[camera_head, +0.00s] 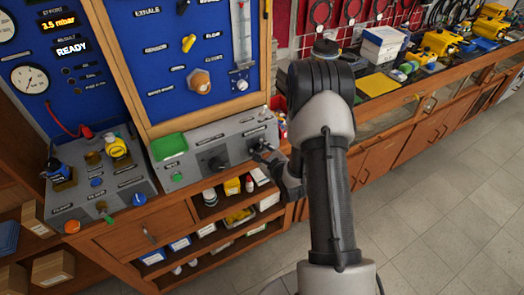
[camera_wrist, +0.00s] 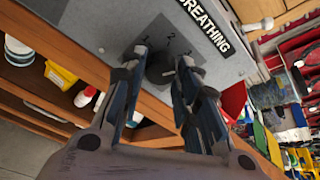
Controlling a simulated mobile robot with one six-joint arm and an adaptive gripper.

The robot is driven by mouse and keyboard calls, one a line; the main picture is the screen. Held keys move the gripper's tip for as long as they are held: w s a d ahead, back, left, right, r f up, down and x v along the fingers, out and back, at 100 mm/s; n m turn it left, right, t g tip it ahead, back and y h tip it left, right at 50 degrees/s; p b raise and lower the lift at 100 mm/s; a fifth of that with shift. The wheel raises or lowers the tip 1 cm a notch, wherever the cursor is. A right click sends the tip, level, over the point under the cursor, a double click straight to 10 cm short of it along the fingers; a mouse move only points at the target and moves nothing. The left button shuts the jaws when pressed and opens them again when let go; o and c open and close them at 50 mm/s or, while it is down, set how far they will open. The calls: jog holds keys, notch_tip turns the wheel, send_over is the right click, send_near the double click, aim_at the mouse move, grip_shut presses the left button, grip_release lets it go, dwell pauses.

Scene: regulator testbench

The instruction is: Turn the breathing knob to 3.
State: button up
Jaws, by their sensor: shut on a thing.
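The breathing knob (camera_wrist: 160,72) is a dark round knob on the grey sloped panel (camera_wrist: 105,28), below a black label reading BREATHING (camera_wrist: 205,25) in the wrist view. Small numbers are printed on the panel around it, but they are only partly legible. My gripper (camera_wrist: 161,60) has one finger on each side of the knob and is shut on it. The fingers and the steep angle hide the knob's pointer, so I cannot tell its setting. In the head view my gripper (camera_head: 262,150) is at the right end of the panel, and the knob is hidden there.
Another black knob (camera_head: 217,161), a green pad (camera_head: 168,147) and a green button (camera_head: 178,177) are on the same panel. A blue test board (camera_head: 200,50) rises behind it. Open shelves (camera_head: 225,215) with bottles lie below. The tiled floor (camera_head: 440,200) at right is clear.

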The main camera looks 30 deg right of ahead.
jog(key=o, duration=1.1)
jog(key=shift+c, duration=0.2)
jog(key=shift+s, duration=0.1)
jog(key=v, duration=1.1)
jog(key=shift+s+r, duration=0.25)
jog(key=shift+s, duration=0.1)
jog(key=shift+a, duration=0.1)
